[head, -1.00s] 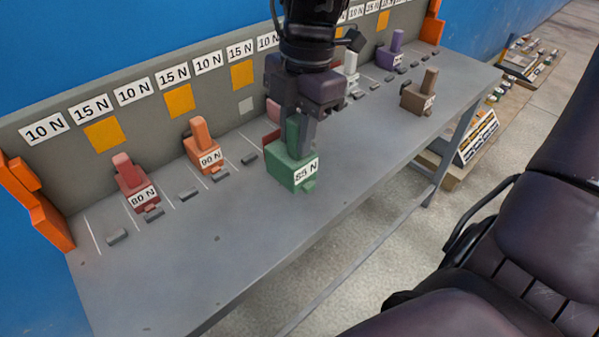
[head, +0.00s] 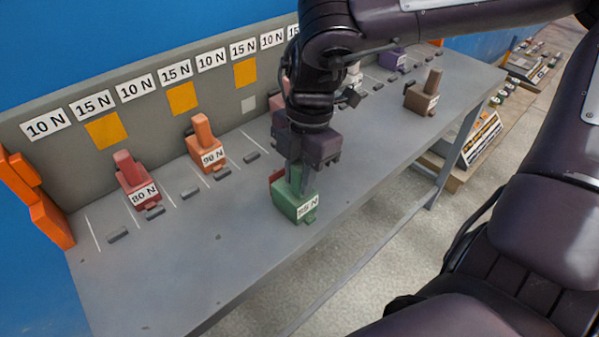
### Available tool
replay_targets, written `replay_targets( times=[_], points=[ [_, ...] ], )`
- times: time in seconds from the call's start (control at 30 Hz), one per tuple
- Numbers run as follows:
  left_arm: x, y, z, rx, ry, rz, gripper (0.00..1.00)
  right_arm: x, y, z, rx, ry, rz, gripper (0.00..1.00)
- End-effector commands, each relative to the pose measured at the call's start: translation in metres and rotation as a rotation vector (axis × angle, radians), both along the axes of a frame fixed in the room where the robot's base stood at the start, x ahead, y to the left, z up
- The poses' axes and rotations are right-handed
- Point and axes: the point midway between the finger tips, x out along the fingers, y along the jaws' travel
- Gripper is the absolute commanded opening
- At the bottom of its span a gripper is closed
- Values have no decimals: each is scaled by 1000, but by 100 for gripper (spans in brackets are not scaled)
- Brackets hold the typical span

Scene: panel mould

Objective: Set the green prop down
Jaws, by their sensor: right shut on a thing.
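The green prop (head: 292,206), a block with an upright handle and a label, is in the middle of the head view over the grey table (head: 215,262). My right gripper (head: 297,172) points down from above and is shut on the prop's handle. The prop looks upright and at or very near the table surface; I cannot tell whether its base touches. The gripper hides most of the handle. My left gripper is not in view.
A red 80 N prop (head: 136,182) and an orange 90 N prop (head: 207,145) stand to the left by the back panel (head: 60,158). A brown prop (head: 423,95) stands to the right. Small grey blocks (head: 190,194) lie along the panel. The front left of the table is clear.

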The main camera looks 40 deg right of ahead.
Motion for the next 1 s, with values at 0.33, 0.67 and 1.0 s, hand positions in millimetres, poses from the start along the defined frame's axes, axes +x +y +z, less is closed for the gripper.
replay_targets(
  times=[0.33,0.67,1.0],
  points=[
    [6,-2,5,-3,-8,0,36,0,0,-2,0,0,0,47],
    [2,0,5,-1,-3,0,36,0,0,1,0,0,0,47],
    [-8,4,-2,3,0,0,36,2,-10,65,-3,-6,-1,47]
  ],
)
